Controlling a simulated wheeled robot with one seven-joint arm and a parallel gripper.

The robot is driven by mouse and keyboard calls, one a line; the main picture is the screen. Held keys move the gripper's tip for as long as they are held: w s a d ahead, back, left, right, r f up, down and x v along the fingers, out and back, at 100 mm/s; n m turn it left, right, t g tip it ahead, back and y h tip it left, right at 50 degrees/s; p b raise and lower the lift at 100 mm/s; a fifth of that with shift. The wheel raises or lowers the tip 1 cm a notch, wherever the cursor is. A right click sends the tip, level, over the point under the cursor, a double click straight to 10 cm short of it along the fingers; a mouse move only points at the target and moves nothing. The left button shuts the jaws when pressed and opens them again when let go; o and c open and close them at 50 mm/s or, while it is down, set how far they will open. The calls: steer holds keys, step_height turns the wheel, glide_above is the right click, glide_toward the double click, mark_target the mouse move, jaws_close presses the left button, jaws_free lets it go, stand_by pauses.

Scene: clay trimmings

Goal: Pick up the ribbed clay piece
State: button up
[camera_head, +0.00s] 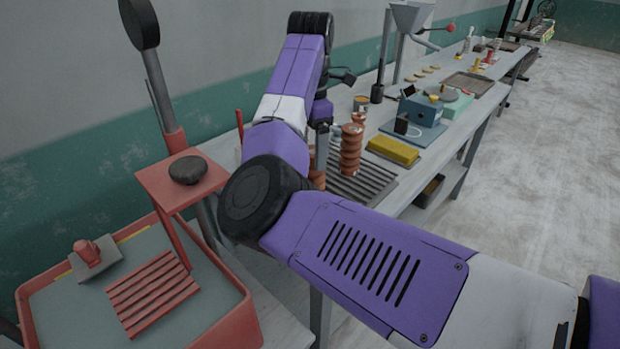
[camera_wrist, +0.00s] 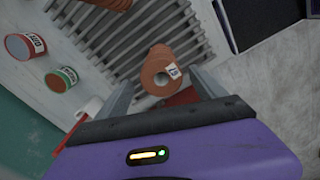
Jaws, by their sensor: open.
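A tall reddish-brown ribbed clay piece (camera_head: 351,150) stands upright at the slatted grey rack in the head view. My gripper (camera_head: 323,150) is just left of it there, pointing down. More brown clay (camera_head: 318,181) shows low by the finger, mostly hidden. My gripper (camera_wrist: 163,86) is open around that line of sight; contact is not visible. Which head-view piece this is, I cannot tell.
The slatted rack (camera_head: 357,187) lies under the pieces. Two labelled cans, one red (camera_wrist: 25,46) and one green-topped (camera_wrist: 61,79), stand left in the wrist view. A yellow block (camera_head: 394,150) and blue box (camera_head: 421,110) are further right. A red-rimmed tray (camera_head: 247,318) is in front.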

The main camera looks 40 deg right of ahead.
mark_target(314, 172)
steer(key=f, duration=0.5)
steer(key=f+p, duration=0.1)
steer(key=f, duration=0.1)
steer(key=shift+s+d+f, duration=0.2)
steer(key=shift+d, duration=0.05)
steer(key=shift+c, duration=0.2)
jaws_close()
